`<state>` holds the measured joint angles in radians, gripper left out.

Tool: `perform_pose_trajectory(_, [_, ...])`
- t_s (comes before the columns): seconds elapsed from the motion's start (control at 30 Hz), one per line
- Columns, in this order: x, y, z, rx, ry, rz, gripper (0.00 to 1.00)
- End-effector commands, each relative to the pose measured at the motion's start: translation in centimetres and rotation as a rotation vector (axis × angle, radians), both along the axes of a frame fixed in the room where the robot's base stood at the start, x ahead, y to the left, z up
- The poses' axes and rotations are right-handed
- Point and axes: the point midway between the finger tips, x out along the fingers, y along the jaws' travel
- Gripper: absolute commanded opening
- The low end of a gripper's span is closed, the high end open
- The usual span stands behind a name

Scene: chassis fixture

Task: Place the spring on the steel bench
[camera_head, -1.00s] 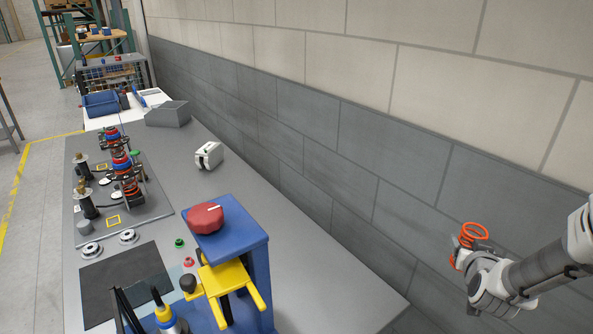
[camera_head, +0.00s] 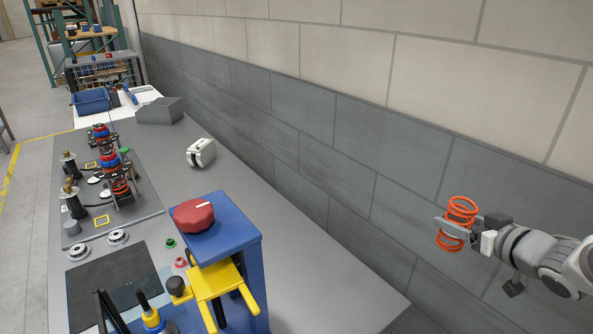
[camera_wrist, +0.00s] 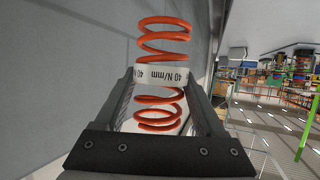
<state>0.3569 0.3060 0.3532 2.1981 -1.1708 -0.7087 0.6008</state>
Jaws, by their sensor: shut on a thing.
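My gripper (camera_head: 462,226) is shut on the orange coil spring (camera_head: 460,208), at the right of the head view. The spring is raised in front of the wall, to the right of the bench and apart from it. In the wrist view the spring (camera_wrist: 164,38) stands between the two fingers (camera_wrist: 160,100), with a white band marked "40 N/mm" around its middle. The grey steel bench (camera_head: 330,285) runs along the wall from the lower middle to the upper left, with a bare strip near the wall.
A blue stand with a red knob (camera_head: 194,215) and yellow fork (camera_head: 215,285) rises at the bench's near end. A white device (camera_head: 201,152) and a grey bin (camera_head: 159,110) stand farther back. Strut assemblies (camera_head: 118,182), metal rings and a dark mat (camera_head: 112,283) fill the left side.

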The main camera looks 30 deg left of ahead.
Motion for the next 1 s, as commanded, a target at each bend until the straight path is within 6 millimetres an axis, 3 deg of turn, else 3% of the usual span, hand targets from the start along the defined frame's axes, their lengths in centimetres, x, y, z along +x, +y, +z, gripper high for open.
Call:
perform_pose_trajectory(0.13, [-2.8, 1.9, -0.6, 0.002, 0.0, 0.18, 0.0])
perform_pose_trajectory(0.33, [-6.4, 2.8, -1.9, 0.004, 0.002, 0.368, 0.0])
perform_pose_trajectory(0.67, [-7.9, 3.7, -2.9, 0.003, 0.001, 0.431, 0.0])
perform_pose_trajectory(1.0, [-9.5, 10.6, -7.5, 0.004, 0.003, 0.433, 0.0])
